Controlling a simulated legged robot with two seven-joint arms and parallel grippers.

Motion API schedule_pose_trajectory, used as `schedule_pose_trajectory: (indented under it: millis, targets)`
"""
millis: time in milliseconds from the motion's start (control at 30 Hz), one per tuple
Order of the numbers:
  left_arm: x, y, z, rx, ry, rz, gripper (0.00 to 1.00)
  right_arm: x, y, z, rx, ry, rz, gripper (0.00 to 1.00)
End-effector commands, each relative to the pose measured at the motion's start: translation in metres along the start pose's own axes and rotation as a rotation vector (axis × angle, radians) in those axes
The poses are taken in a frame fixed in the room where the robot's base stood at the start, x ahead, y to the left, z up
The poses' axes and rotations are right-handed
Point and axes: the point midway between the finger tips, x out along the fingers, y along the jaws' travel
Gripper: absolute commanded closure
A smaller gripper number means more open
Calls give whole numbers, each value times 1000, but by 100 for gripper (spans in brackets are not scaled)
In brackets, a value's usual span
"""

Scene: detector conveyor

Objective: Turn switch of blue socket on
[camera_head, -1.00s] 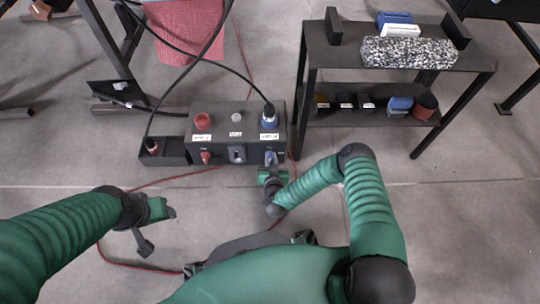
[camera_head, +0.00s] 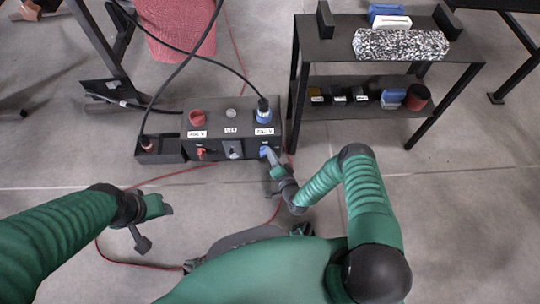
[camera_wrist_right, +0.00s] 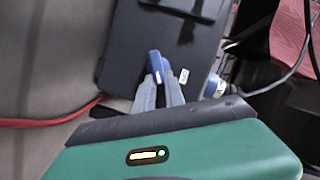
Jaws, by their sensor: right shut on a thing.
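The blue socket (camera_head: 264,114), with a black plug and cable in its top, is at the right end of the black socket box (camera_head: 222,130). Its blue switch (camera_head: 265,151) is on the box's front face and looks tilted. My right gripper (camera_head: 274,168) is at this switch, its fingers slanting up-left. In the right wrist view the blue switch (camera_wrist_right: 154,62) sticks out between the two grey fingertips (camera_wrist_right: 158,84), which are shut on it. The fingers hide part of the switch. My left gripper (camera_head: 147,222) is away from the box at the lower left; its finger opening is unclear.
A red socket (camera_head: 197,118) and red switch (camera_head: 201,153) are at the box's left, with a grey switch (camera_head: 233,149) between. A small black tray (camera_head: 160,153) adjoins the box. A black shelf (camera_head: 385,60) stands to the right. Cables cross behind.

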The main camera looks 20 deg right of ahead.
Motion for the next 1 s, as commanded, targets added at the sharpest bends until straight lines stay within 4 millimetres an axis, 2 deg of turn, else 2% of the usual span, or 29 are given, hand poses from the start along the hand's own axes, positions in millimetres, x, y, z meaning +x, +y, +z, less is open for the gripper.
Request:
schedule_pose_trajectory:
  millis: [33, 500, 1000]
  targets:
    - [8, 0, 2, 0, 0, 0, 43, -1, 9, 1, 38, 2, -10, 100]
    - [42, 0, 10, 0, 0, 0, 43, 0, 19, 4, 376, 3, -146, 100]
    - [52, 0, 12, 0, 0, 0, 43, 0, 19, 3, 486, 3, -190, 100]
